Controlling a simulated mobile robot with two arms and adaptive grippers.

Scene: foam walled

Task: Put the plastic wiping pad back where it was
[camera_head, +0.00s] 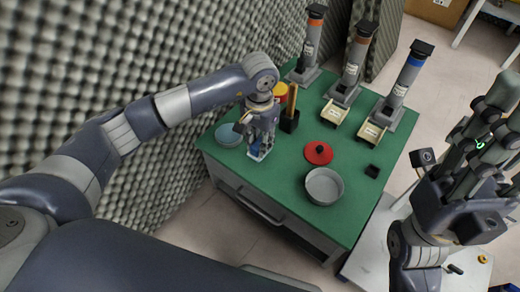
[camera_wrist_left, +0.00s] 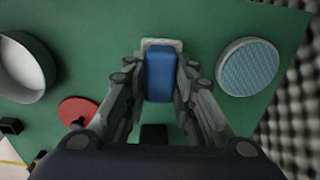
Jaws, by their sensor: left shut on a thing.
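The wiping pad is a blue block on a pale grey-white base. In the left wrist view the pad (camera_wrist_left: 160,75) sits between the two fingers of my left gripper (camera_wrist_left: 160,90), which is shut on it. In the head view my left gripper (camera_head: 258,135) points down at the table's left part, and the pad's pale base (camera_head: 258,154) shows under the fingers. I cannot tell whether the base touches the table. My right gripper (camera_head: 485,135) is raised at the right, away from the pad; its finger opening is unclear.
The green table (camera_head: 275,188) holds a blue-topped round dish (camera_head: 228,136), a black holder with a wooden piece (camera_head: 290,118), a red lid (camera_head: 318,153), a grey bowl (camera_head: 324,186) and three dispensers (camera_head: 400,90). A foam wall (camera_head: 140,60) stands close at left. Some bare green surrounds the pad.

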